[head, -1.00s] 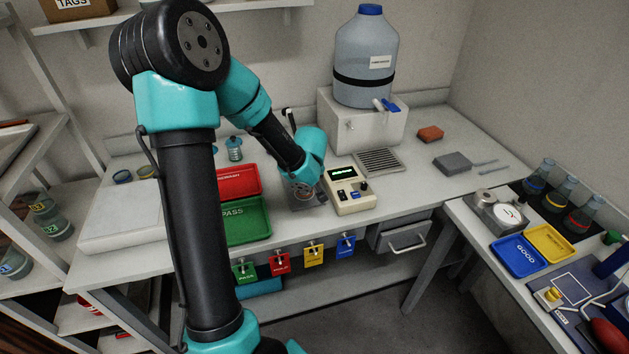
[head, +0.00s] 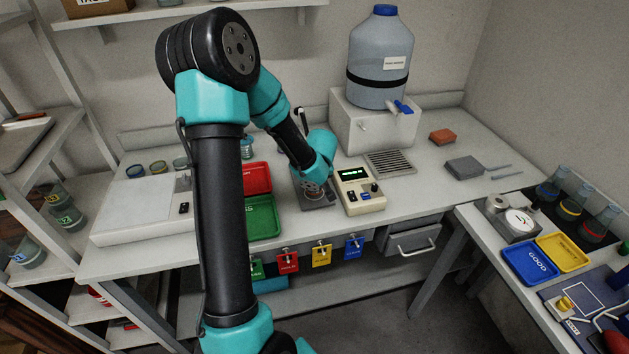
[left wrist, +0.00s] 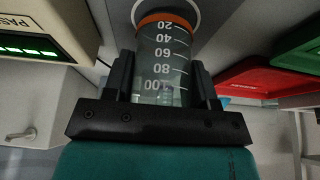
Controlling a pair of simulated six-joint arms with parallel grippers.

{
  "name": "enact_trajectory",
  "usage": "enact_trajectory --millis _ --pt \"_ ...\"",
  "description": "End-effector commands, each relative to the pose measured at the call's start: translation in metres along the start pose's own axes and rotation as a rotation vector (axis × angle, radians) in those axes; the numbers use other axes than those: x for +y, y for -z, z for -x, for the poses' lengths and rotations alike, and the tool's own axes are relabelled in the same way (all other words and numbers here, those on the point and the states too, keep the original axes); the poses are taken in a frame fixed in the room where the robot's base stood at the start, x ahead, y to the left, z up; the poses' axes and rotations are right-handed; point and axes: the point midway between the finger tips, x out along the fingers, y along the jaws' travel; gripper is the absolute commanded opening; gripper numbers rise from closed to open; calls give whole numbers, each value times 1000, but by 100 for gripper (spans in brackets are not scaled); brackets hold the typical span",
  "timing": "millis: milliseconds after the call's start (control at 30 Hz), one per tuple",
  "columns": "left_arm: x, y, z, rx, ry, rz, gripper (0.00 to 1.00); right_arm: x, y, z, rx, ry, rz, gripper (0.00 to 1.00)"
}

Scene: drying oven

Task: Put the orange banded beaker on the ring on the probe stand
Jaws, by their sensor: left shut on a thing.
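The orange banded beaker (left wrist: 163,62) is clear, with white volume marks and an orange band near its far, lower end. My left gripper (left wrist: 165,80) is shut on it, one dark finger on each side. The beaker's banded end is over the white ring (left wrist: 194,14) in the left wrist view; I cannot tell whether it touches. In the head view my left gripper (head: 313,184) points down over the grey probe stand (head: 326,203), beside the beige meter, and mostly hides the beaker. The stand's dark upright probe (head: 300,120) rises behind the wrist. My right gripper is out of view.
The beige meter (head: 360,192) stands close to the right of the stand. Red (head: 257,178) and green (head: 264,222) trays lie close to the left. A water jug (head: 380,60) on a white block stands behind. The bench has free room farther right.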

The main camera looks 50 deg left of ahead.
Motion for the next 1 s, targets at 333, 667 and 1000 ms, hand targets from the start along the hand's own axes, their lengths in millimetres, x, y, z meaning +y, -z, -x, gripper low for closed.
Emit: enact_trajectory --millis 333,667,1000 --pt "0 -3 -7 -1 -1 0 26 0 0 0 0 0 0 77" --pt "0 -4 -10 0 -1 0 62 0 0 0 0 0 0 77" --pt "0 -4 -10 -1 -1 0 77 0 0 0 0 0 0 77"
